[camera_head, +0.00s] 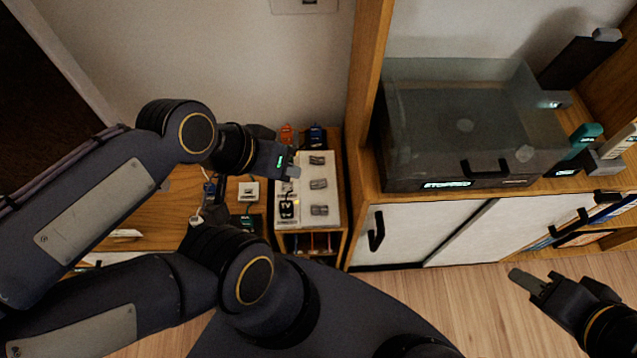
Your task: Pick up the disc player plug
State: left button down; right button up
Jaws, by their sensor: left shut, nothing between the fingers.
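A white socket board (302,222) lies on the small wooden stand at centre-left. It has a column of grey sockets (319,184) and a dark plug or switch (287,207) near its lower left. An orange plug-like piece (287,134) and a dark blue one (316,136) are at the board's far edge. I cannot tell which piece is the disc player plug. My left gripper (293,171) is shut and empty above the board's left side, hiding part of it. My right gripper (527,283) is over the floor at lower right, away from the board; its finger gap is unclear.
A player with a clear lid (465,110) and a lit display sits on the wooden cabinet at right. White sliding doors (400,232) are below it. A white block (248,190) and small items with cords lie on the wooden surface left of the board. Floor (450,300) is clear.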

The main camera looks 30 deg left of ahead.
aim_at(316, 131)
jog(key=k+j+u, duration=0.1)
jog(key=u, duration=0.25)
jog(key=j+u, duration=0.1)
jog(key=u, duration=0.25)
jog(key=k+j+u, duration=0.1)
jog(key=u, duration=0.25)
jog(key=j+u, duration=0.1)
jog(key=u, duration=0.4)
jog(key=i+j+u, duration=0.1)
jog(key=u, duration=0.35)
